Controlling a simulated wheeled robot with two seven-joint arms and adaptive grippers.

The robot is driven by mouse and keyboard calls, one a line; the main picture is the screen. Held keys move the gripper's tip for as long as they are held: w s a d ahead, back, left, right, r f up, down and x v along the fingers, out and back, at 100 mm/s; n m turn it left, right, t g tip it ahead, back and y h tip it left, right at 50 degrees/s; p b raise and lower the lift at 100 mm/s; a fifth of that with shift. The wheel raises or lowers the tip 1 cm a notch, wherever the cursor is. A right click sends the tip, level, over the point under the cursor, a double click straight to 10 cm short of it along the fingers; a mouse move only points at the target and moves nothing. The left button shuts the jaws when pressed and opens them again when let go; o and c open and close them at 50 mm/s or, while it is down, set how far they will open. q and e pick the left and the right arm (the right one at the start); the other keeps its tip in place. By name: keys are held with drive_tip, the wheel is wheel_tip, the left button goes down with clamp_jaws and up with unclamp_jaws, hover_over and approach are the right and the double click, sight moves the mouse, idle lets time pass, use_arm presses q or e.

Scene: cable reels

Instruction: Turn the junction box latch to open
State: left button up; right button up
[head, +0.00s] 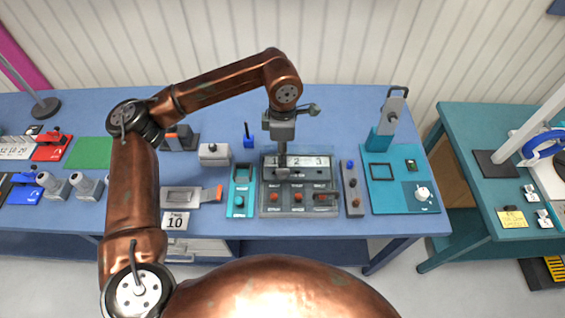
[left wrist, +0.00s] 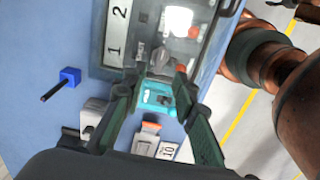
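My left gripper (head: 283,160) points down over the grey numbered panel (head: 264,203) in the head view. In the left wrist view the gripper (left wrist: 157,78) has its dark fingers spread, with nothing held between them. The panel carries the numbers 1, 2, 3 and a row of red knobs (head: 297,196). It also shows in the left wrist view (left wrist: 113,35). A flat grey box (head: 180,197) with an orange lever (head: 212,193) lies to the left. The lever shows in the left wrist view (left wrist: 151,127). I cannot tell for certain which box is the junction box.
A teal fixture (head: 241,203) stands just left of the panel, and a grey strip of knobs (head: 352,191) just right. A small light-grey box (head: 214,154) and a blue block with a rod (head: 248,137) stand behind. A teal board (head: 402,165) lies farther right.

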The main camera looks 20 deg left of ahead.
use_arm(q)
wheel_tip(320, 180, up, 6)
drive_tip(key=shift+f, duration=0.2)
idle(0.4)
